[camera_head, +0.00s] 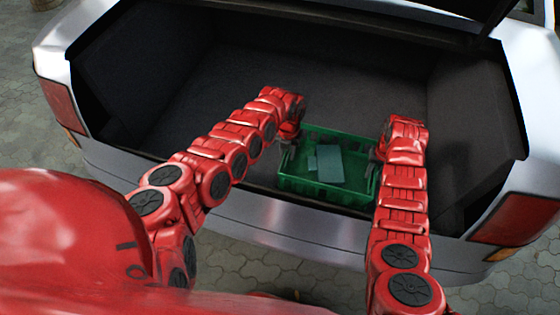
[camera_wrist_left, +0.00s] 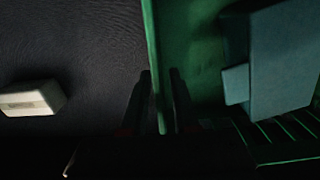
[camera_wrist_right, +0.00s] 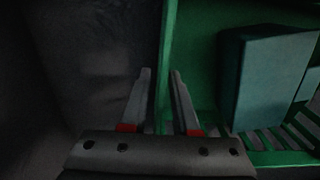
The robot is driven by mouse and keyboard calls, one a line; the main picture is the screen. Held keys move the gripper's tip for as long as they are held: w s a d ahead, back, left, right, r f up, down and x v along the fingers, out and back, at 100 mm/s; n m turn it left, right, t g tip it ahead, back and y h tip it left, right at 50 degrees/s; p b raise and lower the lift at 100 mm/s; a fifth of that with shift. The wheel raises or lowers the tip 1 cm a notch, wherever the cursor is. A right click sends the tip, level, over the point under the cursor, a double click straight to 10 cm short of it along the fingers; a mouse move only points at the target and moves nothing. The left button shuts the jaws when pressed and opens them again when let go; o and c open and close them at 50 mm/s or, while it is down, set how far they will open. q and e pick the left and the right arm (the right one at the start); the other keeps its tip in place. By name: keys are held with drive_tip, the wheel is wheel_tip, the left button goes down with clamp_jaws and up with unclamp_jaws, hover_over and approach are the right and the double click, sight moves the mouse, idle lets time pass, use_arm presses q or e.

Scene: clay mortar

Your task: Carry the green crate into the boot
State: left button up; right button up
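The green crate (camera_head: 330,197) is at the front of the open car boot (camera_head: 350,85), over its sill, with a blue-grey box (camera_head: 328,162) inside. My left gripper (camera_head: 288,142) is at the crate's left end; the left wrist view shows its fingers (camera_wrist_left: 160,100) on both sides of the crate wall (camera_wrist_left: 152,50). My right gripper (camera_head: 377,152) is at the right end; the right wrist view shows its fingers (camera_wrist_right: 160,95) close about that wall (camera_wrist_right: 168,50). Both look shut on the crate. Whether its underside touches the sill is hidden.
The dark boot floor behind the crate looks clear in the head view. A small pale block (camera_wrist_left: 32,98) lies outside the crate in the left wrist view. The rear bumper (camera_head: 270,215) runs below the crate, with tail lights (camera_head: 510,218) at the sides. The raised lid (camera_head: 450,30) is above.

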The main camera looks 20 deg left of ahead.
use_arm(q)
drive_tip(key=shift+o, duration=0.3)
use_arm(e)
drive_tip(key=shift+o, duration=0.3)
use_arm(q)
wheel_tip(320, 180, up, 11)
drive_tip(key=shift+r, duration=0.45)
use_arm(e)
drive_tip(key=shift+r, duration=0.1)
wheel_tip(320, 180, up, 12)
drive_tip(key=shift+f, duration=0.1)
idle(0.4)
